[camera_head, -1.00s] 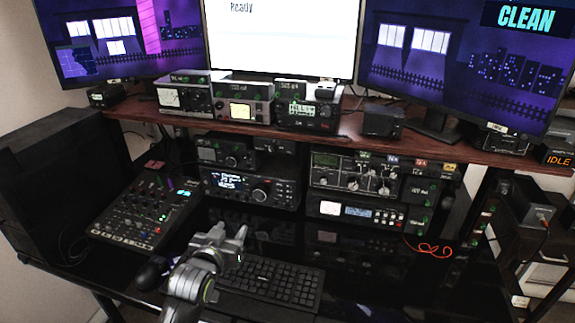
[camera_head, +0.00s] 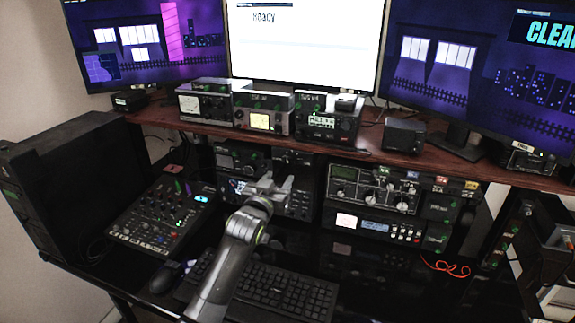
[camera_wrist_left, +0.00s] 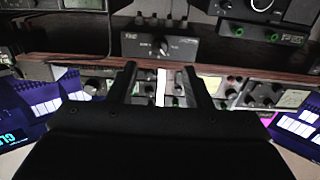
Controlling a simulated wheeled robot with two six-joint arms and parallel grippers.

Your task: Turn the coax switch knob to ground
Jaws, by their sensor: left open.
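My left gripper (camera_head: 272,183) is open and empty, reaching up over the desk in front of the lower radios. In the left wrist view, its two dark fingers (camera_wrist_left: 162,84) stand apart. A small black box (camera_wrist_left: 190,48) with a round knob (camera_wrist_left: 160,46) and faint white lettering shows beyond the fingertips, apart from them. It looks like the coax switch, but the lettering is too small to read. In the head view this box (camera_head: 294,158) sits under the shelf, just above my gripper. The knob's setting cannot be told. My right gripper is out of view.
The brown shelf (camera_head: 400,166) runs above, carrying several radios and a black speaker box (camera_head: 403,135). A mixer (camera_head: 160,216) lies at left, a keyboard (camera_head: 285,290) in front. A tuner with several knobs (camera_head: 373,188) stands at right. An orange cable (camera_head: 444,267) lies on the desk.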

